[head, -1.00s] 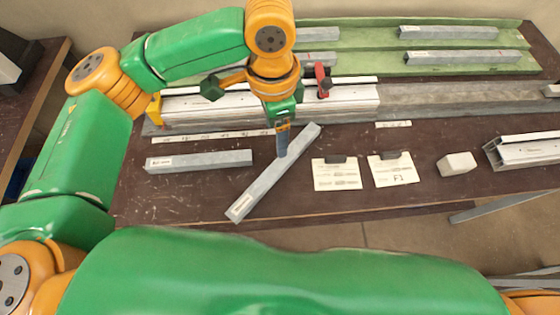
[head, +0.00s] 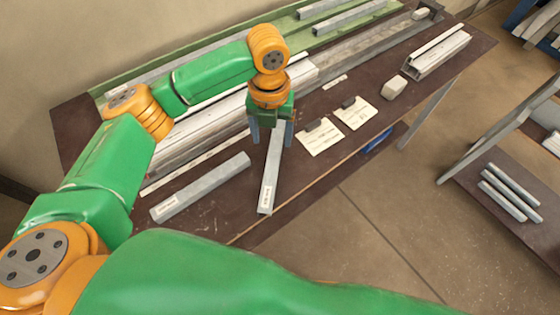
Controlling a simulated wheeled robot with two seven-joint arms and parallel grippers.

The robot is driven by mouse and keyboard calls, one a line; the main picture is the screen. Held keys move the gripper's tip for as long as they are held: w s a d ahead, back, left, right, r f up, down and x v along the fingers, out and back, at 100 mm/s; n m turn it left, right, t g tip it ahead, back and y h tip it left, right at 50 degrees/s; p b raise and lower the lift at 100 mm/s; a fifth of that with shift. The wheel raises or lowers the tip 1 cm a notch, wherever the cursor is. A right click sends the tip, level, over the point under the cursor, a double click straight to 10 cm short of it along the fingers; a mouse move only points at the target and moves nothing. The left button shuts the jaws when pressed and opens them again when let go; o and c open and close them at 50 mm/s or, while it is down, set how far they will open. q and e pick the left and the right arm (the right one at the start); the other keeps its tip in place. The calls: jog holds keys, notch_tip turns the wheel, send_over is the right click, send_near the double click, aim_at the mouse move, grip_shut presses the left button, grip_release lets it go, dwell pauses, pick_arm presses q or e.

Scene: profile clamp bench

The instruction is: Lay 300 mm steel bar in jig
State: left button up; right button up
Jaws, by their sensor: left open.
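A grey steel bar (head: 269,185) with a white label near its front end lies on the dark bench, under my left gripper. My left gripper (head: 272,138) is open and points down, one finger on each side of this bar near its far end. I cannot tell whether the fingers touch it. A second labelled grey bar (head: 203,187) lies to the left, apart from the gripper. A pale metal profile fixture (head: 215,117) runs along the bench behind, partly hidden by my left arm. Which bar is 300 mm is too small to read. My right gripper is out of view.
Two paper cards (head: 320,136) and a pale block (head: 393,87) lie right of the gripper. A short profile piece (head: 438,52) is at the right end. A green tray (head: 300,32) with bars is at the back. A lower shelf (head: 500,215) holds several bars.

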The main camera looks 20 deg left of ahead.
aim_at(274, 153)
pick_arm(q)
jog(key=f, duration=0.2)
jog(key=f+p, duration=0.1)
jog(key=f, duration=0.3)
jog(key=shift+w+d+f, duration=0.1)
jog(key=shift+w, duration=0.15)
jog(key=shift+s+f, duration=0.1)
jog(key=shift+f, duration=0.15)
grip_shut()
